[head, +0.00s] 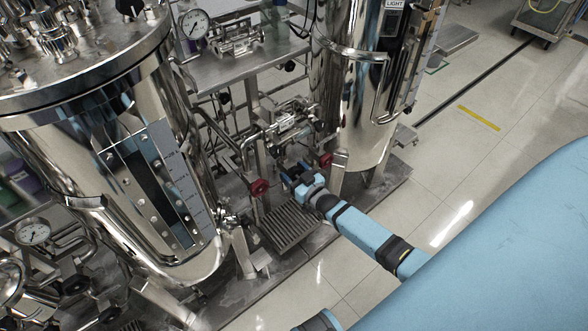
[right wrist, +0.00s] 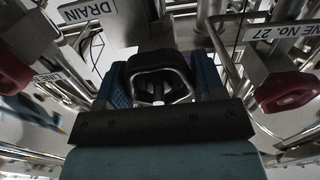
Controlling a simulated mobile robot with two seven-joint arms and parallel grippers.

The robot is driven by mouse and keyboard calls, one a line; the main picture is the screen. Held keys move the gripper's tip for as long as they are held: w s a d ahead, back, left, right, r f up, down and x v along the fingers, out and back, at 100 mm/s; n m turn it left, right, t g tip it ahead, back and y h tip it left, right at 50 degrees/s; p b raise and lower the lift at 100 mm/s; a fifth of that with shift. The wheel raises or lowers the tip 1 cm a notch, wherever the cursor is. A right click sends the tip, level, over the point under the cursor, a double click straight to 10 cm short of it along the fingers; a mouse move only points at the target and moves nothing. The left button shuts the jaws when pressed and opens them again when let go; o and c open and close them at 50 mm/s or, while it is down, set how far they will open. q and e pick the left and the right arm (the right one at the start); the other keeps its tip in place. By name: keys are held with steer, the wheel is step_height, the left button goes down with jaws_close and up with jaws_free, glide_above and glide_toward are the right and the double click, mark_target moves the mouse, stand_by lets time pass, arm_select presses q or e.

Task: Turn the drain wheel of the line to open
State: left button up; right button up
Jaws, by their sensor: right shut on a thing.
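The drain wheel (right wrist: 158,62) is a dark, rounded handwheel below a sign reading DRAIN (right wrist: 87,11). In the right wrist view it sits between the two blue-padded fingers of my right gripper (right wrist: 163,86), which is shut on it. In the head view my right gripper (head: 293,181) reaches in low among the pipework between two steel tanks, and it mostly hides the wheel. How far the wheel is turned cannot be told. My left gripper is not in view.
Red wheels flank the gripper, one on the left (right wrist: 14,75) and one on the right (right wrist: 287,92), near a partly cut line-number sign (right wrist: 282,32). A large tank (head: 90,100) stands left, a narrower tank (head: 345,110) behind. A floor grate (head: 288,226) lies below. Open floor (head: 480,150) is at right.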

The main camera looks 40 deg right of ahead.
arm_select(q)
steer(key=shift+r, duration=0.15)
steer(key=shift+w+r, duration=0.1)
arm_select(e)
steer(key=o, duration=0.9)
steer(key=shift+s, duration=0.1)
arm_select(q)
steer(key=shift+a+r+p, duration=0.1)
steer(key=shift+p, duration=0.8)
arm_select(e)
steer(key=s, duration=0.9)
steer(key=s+d, duration=0.1)
steer(key=s, duration=0.3)
steer(key=shift+s, duration=0.3)
